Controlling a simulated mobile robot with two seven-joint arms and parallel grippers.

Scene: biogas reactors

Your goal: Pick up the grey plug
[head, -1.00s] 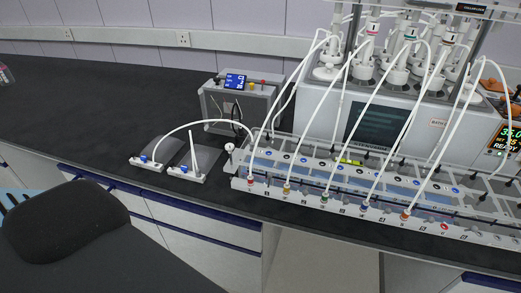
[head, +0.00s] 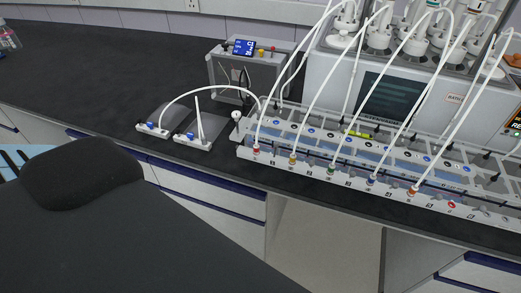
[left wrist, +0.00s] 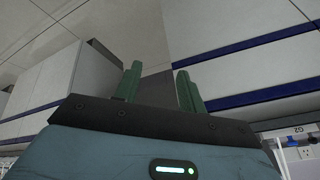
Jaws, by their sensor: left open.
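I cannot single out the grey plug for certain. A small pale plug-like piece with a dark top (head: 236,116) stands upright at the left end of the long tube rack; its colour is hard to tell at this size. My left gripper (left wrist: 157,84) shows in the left wrist view with its two green fingers apart and nothing between them. It faces the cabinet fronts and floor, away from the bench top. It does not show clearly in the head view. My right gripper is in neither view.
The long rack (head: 330,174) carries several white tubes with coloured fittings. Behind it stands a grey bath (head: 440,93). The dark bench (head: 90,85) is largely clear on the left.

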